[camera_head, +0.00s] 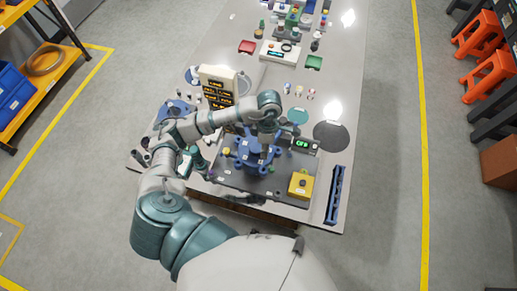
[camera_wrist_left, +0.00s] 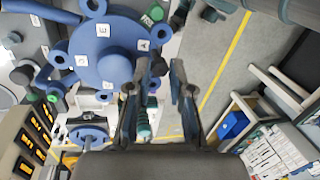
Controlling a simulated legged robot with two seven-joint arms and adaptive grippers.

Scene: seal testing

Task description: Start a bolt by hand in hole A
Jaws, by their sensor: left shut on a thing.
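The blue round flange (camera_head: 257,155) with lugs around its rim sits on a dark plate on the bench. In the left wrist view the flange (camera_wrist_left: 103,50) carries letter tags, with tag A (camera_wrist_left: 143,45) on the side nearest my fingertips. My left gripper (camera_head: 266,133) is over the flange, pointing down. In the wrist view its fingers (camera_wrist_left: 164,72) stand beside the lug near tag A. A small dark piece (camera_wrist_left: 158,67), which looks like the bolt, shows at the fingertips. Whether it touches hole A cannot be told. My right gripper is not in view.
A yellow box with a button (camera_head: 300,184) and a green-lit display (camera_head: 303,144) stand right of the flange. A panel with amber readouts (camera_head: 217,87) stands behind left. A blue rack (camera_head: 335,195) lies at the right bench edge. Red (camera_head: 247,47) and green (camera_head: 314,62) trays lie farther back.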

